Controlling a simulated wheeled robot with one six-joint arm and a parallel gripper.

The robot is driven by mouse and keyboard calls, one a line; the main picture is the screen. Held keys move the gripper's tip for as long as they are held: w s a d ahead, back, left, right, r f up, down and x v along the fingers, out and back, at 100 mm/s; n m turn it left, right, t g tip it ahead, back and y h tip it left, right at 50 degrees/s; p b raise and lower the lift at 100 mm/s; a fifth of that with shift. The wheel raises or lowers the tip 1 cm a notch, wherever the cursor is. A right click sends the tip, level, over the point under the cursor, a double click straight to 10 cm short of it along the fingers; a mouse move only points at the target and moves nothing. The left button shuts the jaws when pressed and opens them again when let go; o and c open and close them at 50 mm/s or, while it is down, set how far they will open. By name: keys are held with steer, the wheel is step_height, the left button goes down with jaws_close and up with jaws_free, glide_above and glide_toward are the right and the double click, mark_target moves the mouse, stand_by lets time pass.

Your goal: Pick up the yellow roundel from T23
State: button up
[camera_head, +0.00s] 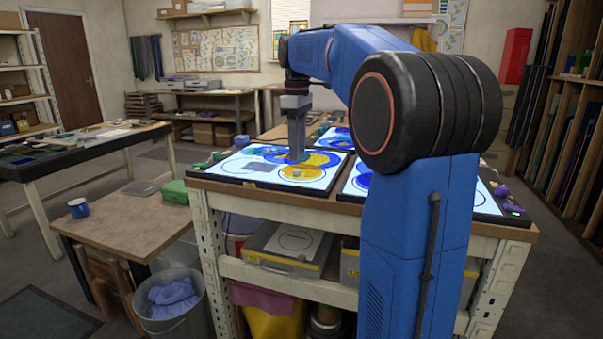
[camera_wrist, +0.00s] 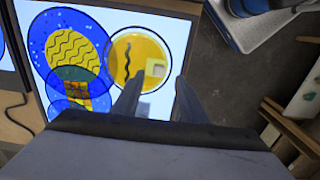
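The yellow roundel (camera_wrist: 121,49) is a round amber disc with a dark rim, a black wavy line and a small pale square block on it. It lies flat on a lit white panel (camera_wrist: 180,25). In the head view, the yellow roundel (camera_head: 317,174) is on the left lit panel (camera_head: 215,166), below my gripper (camera_head: 297,158). In the wrist view, my gripper (camera_wrist: 157,84) has its two fingers apart with nothing between them. The fingertips show over the roundel's near edge and the pale block. I cannot read a T23 label.
A blue disc (camera_wrist: 38,38) with a wavy-lined yellow oval lies beside the roundel, with overlapping blue pieces below it. More lit panels stand to the right, partly hidden by my arm. A low table at left holds a blue mug (camera_head: 78,208) and a green block (camera_head: 175,191).

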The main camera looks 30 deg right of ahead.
mark_target(297, 170)
steer(key=shift+w+f, duration=0.15)
steer(key=shift+f, duration=2.55)
jaws_close()
